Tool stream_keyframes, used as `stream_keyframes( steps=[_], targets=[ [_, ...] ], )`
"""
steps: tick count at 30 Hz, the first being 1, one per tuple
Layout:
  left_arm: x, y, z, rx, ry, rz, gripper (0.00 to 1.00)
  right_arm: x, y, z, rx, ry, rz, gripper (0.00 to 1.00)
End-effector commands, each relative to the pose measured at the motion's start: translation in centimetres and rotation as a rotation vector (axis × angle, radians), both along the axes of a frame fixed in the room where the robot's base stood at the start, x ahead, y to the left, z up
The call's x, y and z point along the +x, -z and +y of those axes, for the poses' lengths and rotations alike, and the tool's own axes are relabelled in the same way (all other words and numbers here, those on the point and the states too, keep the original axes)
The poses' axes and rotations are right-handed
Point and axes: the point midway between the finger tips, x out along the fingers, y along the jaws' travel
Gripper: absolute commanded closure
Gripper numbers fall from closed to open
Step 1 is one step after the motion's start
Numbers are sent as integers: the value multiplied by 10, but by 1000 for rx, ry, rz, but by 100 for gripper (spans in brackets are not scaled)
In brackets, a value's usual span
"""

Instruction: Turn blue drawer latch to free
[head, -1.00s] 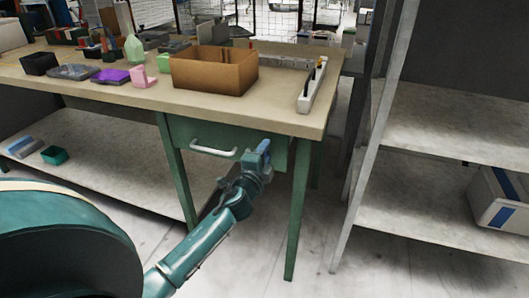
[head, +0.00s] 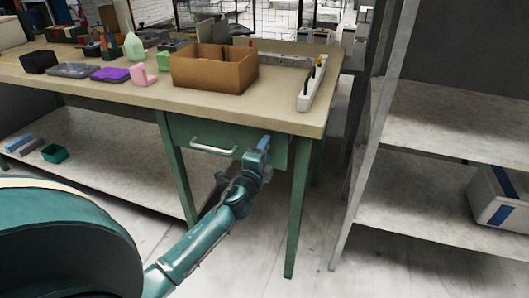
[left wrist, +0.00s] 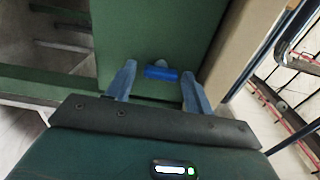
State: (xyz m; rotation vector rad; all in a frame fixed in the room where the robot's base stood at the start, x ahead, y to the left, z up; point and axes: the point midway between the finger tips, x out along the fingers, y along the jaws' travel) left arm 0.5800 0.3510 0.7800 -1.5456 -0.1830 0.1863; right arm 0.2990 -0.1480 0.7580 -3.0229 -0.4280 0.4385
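The blue drawer latch (left wrist: 161,73) is a short bar on the green drawer front (left wrist: 150,30). In the left wrist view it lies crosswise between the two fingertips of my left gripper (left wrist: 158,82). The fingers are apart, one on each side of it, with gaps showing, the left one wider. In the head view my left gripper (head: 262,148) is at the right part of the drawer front (head: 225,138), right of the pale handle (head: 213,149). There I cannot tell the latch from the bluish fingers. The drawer looks shut. My right gripper is not in view.
A green bench leg (head: 298,205) stands right of my arm. Grey shelving (head: 430,190) stands farther right, with floor between.

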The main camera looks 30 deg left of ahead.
Motion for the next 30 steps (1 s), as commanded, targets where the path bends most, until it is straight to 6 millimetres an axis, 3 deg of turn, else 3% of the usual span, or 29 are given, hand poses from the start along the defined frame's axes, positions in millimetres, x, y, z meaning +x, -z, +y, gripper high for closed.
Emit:
stream_keyframes(
  steps=[9, 13, 24, 30],
  targets=[
    [-1, 0, 0, -2, 0, 0, 42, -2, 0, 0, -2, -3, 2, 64],
    [-11, 1, -3, -3, 0, 1, 42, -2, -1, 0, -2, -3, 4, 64],
    [-88, 2, -21, -4, 0, 3, 42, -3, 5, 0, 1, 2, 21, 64],
    [-118, 1, -28, -2, 0, 1, 42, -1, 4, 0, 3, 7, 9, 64]
  ],
)
